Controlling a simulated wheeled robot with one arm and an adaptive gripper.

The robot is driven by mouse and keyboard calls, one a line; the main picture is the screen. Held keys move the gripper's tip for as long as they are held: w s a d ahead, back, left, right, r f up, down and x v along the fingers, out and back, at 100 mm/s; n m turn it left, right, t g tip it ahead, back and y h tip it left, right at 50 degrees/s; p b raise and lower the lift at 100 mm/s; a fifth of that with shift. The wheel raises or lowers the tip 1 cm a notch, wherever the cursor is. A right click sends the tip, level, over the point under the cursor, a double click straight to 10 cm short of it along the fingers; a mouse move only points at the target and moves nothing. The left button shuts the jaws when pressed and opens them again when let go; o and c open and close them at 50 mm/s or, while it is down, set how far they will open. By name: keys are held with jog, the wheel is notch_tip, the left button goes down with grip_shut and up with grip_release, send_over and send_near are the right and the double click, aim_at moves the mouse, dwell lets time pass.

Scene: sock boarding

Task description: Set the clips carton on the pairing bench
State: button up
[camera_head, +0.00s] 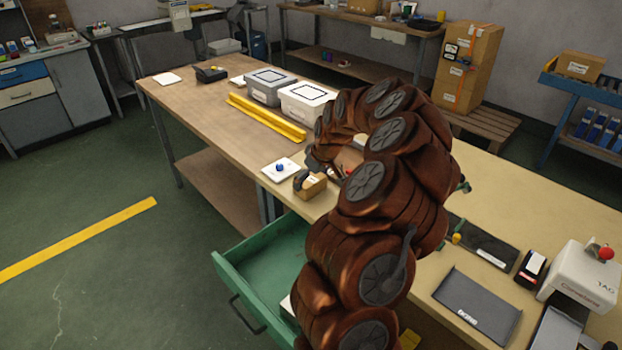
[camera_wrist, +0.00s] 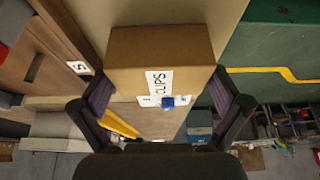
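The clips carton (camera_wrist: 160,55) is a small brown box with a white CLIPS label in the wrist view. My gripper (camera_wrist: 160,100) has one dark finger against each side of it and looks shut on it. In the head view the carton (camera_head: 311,187) is by my gripper (camera_head: 308,182), at the front edge where the wooden bench (camera_head: 205,107) meets the pale bench (camera_head: 545,205). Whether it touches the surface is unclear. No readable sign tells which bench is the pairing bench.
A white pad with a blue item (camera_head: 281,169) lies just left of the carton. A green drawer (camera_head: 262,262) is open below. The wooden bench's front left is clear.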

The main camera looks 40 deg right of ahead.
jog(key=b+v, duration=0.1)
jog(key=v, duration=1.1)
jog(key=shift+r+b, duration=0.2)
jog(key=shift+b, duration=0.1)
jog(key=s+a+r+n+g+y, duration=0.1)
jog(key=s+a+r, duration=0.15)
jog(key=a, duration=1.15)
jog(key=s+a+r+n+g, duration=0.1)
jog(key=s+a+n+g, duration=0.15)
jog(key=a, duration=1.15)
jog(key=s+a+f+m+g, duration=0.1)
jog(key=s+a+f, duration=0.2)
jog(key=s, duration=0.8)
jog(key=s+a+f+m+g+h, duration=0.1)
jog(key=s+a+f+m+g, duration=0.1)
jog(key=s+a, duration=0.4)
jog(key=s+f, duration=0.1)
jog(key=s, duration=0.4)
jog(key=shift+a+f, duration=0.15)
jog(key=shift+f, duration=0.15)
